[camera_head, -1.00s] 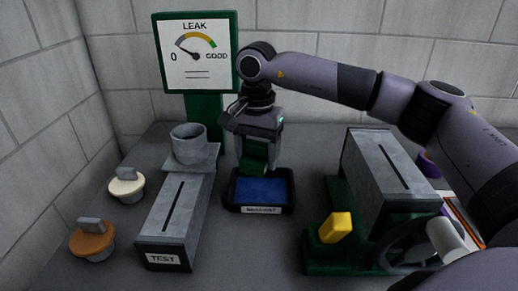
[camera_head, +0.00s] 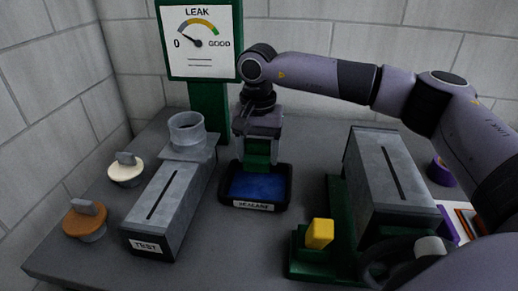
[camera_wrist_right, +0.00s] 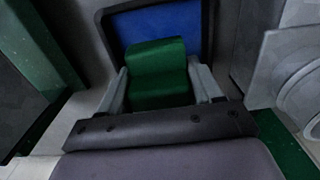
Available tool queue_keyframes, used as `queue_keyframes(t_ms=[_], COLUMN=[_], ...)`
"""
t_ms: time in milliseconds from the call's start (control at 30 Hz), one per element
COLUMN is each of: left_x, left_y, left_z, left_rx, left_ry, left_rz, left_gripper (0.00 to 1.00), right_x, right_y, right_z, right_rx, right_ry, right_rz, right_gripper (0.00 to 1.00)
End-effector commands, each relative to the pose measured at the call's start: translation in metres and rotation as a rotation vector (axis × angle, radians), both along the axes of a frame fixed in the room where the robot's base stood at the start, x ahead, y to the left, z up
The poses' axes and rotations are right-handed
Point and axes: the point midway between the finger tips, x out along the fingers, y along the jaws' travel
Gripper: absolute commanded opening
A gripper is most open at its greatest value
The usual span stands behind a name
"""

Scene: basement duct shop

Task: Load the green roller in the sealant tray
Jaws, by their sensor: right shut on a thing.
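The green roller (camera_head: 257,159) is held between the two fingers of my right gripper (camera_head: 262,150), which is shut on it. The sealant tray (camera_head: 256,188) is a dark-rimmed tray with a blue inside and a label on its front. The roller is at the rear part of the tray in the head view; whether it touches the blue surface I cannot tell. In the right wrist view the green roller (camera_wrist_right: 157,72) shows between the fingers, with the blue tray (camera_wrist_right: 182,25) beyond it. My left gripper is not in view.
A grey slotted TEST box (camera_head: 165,210) with a round collar (camera_head: 186,133) stands left of the tray. White (camera_head: 126,170) and orange (camera_head: 86,219) knobbed plugs lie farther left. A grey box (camera_head: 388,180) on a green base and a yellow block (camera_head: 319,233) stand right. The LEAK gauge (camera_head: 199,40) is behind.

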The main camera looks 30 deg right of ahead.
Motion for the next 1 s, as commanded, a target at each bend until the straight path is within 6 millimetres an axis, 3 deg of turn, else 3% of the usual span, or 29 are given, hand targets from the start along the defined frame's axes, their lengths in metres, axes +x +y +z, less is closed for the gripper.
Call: queue_keyframes(t_ms=[600, 1000], left_x=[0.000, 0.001], left_y=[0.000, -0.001], left_z=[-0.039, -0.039], left_rx=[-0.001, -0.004], left_ry=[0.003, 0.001], left_rz=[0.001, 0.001], left_gripper=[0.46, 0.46], right_x=[0.000, 0.000], right_y=[0.000, 0.000], right_z=[-0.053, -0.059], right_rx=[0.000, 0.000], right_ry=[0.000, 0.000], right_rz=[-0.001, -0.002], right_gripper=[0.40, 0.40])
